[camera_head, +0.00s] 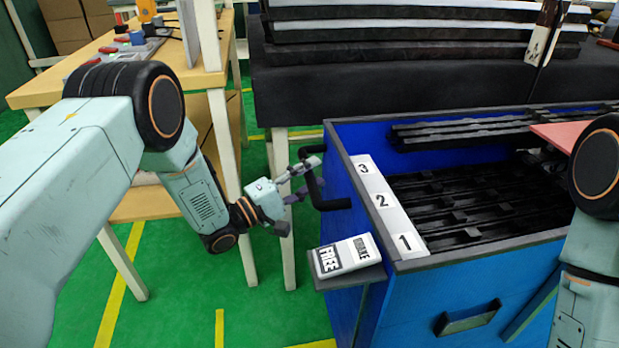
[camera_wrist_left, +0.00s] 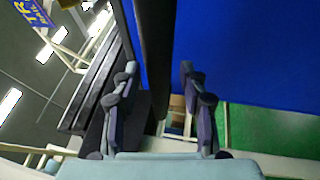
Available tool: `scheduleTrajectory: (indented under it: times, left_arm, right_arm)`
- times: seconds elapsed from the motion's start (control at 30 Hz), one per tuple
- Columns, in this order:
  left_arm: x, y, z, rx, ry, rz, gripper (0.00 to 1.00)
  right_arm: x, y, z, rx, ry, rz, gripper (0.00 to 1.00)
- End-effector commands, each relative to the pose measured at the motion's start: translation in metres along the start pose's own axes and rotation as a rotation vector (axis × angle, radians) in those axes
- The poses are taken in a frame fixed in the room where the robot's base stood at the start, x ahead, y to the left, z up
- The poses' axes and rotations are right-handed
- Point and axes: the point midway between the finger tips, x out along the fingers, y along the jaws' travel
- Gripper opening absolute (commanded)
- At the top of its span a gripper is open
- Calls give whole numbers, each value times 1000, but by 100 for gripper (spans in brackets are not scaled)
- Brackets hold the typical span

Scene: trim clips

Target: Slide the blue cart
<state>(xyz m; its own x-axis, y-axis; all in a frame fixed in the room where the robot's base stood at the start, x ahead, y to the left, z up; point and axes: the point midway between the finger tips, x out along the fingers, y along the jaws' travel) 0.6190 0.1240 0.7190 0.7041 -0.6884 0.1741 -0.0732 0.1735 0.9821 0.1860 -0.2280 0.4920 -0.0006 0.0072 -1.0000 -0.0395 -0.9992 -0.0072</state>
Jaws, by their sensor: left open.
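The blue cart (camera_head: 450,300) stands at the right, an open bin holding rows of black trim strips, with white labels 1, 2 and 3 along its left rim. A black handle (camera_head: 332,204) sticks out from its left side. My left gripper (camera_head: 300,182) is open at this handle. In the left wrist view, the dark handle bar (camera_wrist_left: 155,50) lies between the two spread fingers of the left gripper (camera_wrist_left: 158,78); I cannot tell whether they touch it. My right arm shows at the right edge, but its gripper is out of view.
A white FREE/BRAKE plate (camera_head: 345,256) sits on a small ledge at the cart's left front corner. A wooden workbench (camera_head: 60,88) with tools stands at the left. A dark rack (camera_head: 400,80) with long strips stands behind the cart. Green floor (camera_head: 180,310) is free at the front left.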

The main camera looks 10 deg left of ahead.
Motion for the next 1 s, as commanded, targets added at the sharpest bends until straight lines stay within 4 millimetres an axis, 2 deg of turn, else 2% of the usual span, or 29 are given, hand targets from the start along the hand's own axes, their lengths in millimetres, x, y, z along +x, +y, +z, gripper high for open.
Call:
scheduleTrajectory:
  times: [0.1,0.6,1.0]
  left_arm:
    - [0,0,0,0,0,0,41]
    - [0,0,0,0,-1,0,0]
    - [-1,0,1,-1,-2,-1,0]
  right_arm:
    - [0,0,0,0,0,0,40]
    - [0,0,0,0,0,0,40]
    - [0,0,0,0,0,0,40]
